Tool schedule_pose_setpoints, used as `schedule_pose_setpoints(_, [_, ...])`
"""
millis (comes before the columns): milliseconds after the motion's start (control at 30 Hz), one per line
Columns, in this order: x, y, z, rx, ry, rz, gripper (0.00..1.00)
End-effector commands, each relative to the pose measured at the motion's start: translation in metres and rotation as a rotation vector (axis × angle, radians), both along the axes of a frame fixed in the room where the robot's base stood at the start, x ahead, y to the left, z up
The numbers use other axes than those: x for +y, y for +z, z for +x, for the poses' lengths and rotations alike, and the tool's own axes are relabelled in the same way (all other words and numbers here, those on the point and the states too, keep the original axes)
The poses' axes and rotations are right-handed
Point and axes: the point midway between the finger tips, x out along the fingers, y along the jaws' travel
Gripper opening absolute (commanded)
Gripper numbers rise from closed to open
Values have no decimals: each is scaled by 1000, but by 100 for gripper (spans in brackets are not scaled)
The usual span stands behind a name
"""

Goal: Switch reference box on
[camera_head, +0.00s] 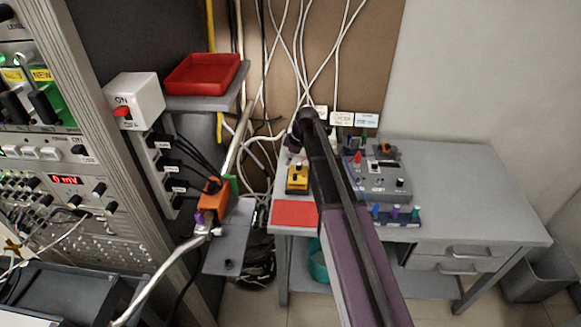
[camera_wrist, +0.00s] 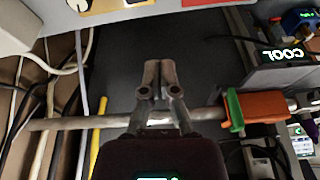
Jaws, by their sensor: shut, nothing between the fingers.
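A white box (camera_head: 135,100) marked ON, with a red switch (camera_head: 122,112) on its front, is mounted at the left in the head view, above a column of sockets. No label names it as the reference box, and I cannot read the switch's position. My arm reaches up through the middle of the head view, and its gripper end is not clear there. In the wrist view my gripper (camera_wrist: 156,66) is shut and empty, its fingertips together over a dark surface. It appears apart from any switch. A pale rod (camera_wrist: 75,122) crosses behind it.
An orange box (camera_head: 213,198) sits by the rod; the wrist view shows an orange block (camera_wrist: 262,107) with a green plate. A red tray (camera_head: 202,74) rests on a shelf. A grey desk (camera_head: 470,190) carries a yellow device (camera_head: 297,179) and a grey-blue control box (camera_head: 372,181). Cables hang behind.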

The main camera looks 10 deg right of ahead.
Motion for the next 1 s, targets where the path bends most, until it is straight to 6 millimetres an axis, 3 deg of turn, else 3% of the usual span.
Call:
schedule_pose_setpoints(200, [1,13,18,-32,78,14,0])
schedule_pose_setpoints(733, [1,11,19,-36,88,14,0])
schedule_pose_setpoints(1000, [4,-1,20,-36,88,14,0])
